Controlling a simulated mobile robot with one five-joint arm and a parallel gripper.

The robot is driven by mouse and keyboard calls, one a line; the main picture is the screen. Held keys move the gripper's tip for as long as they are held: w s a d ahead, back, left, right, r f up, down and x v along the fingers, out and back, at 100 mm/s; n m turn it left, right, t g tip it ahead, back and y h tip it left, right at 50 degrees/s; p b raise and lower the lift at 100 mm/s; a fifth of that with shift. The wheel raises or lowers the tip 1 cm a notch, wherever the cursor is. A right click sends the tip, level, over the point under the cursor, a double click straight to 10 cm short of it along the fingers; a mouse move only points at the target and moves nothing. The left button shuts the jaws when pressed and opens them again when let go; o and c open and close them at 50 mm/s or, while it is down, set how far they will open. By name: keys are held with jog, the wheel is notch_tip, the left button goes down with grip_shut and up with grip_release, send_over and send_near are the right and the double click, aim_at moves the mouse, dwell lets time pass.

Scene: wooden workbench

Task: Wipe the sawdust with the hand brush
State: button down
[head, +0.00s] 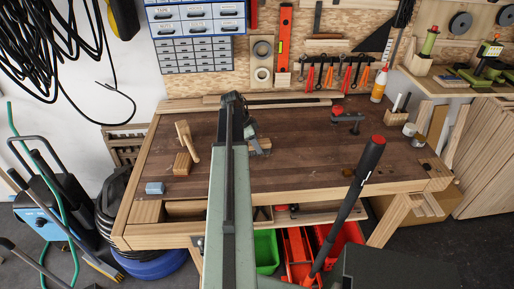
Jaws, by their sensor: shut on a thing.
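My gripper (250,132) is over the middle of the workbench (310,165), low near its dark top. It is shut on a small light-wood thing (262,145), which looks like the hand brush. My own arm hides most of it, and its bristles do not show. I cannot tell whether it touches the bench top. I cannot make out the sawdust on the dark wood; part of the top is hidden behind my arm.
A wooden mallet (186,142) and a blue block (155,188) are left of my arm. A black clamp (346,119) is at the back right, near an orange bottle (379,85). A long black bar (350,195) crosses the front right. The right-middle top is mostly clear.

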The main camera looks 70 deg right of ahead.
jog(key=shift+w+d, duration=0.25)
jog(key=shift+d, duration=0.5)
jog(key=shift+s+d, duration=0.2)
jog(key=shift+s, duration=0.7)
jog(key=shift+s+a, duration=0.65)
jog(key=shift+a, duration=1)
jog(key=shift+s+a, duration=0.6)
jog(key=shift+a, duration=1)
jog(key=shift+s+a, duration=0.65)
jog(key=shift+a, duration=1)
jog(key=shift+d, duration=0.1)
notch_tip(320, 180, up, 6)
jog(key=p, duration=0.6)
jog(key=shift+r, duration=0.1)
notch_tip(320, 180, up, 3)
jog(key=p, duration=0.3)
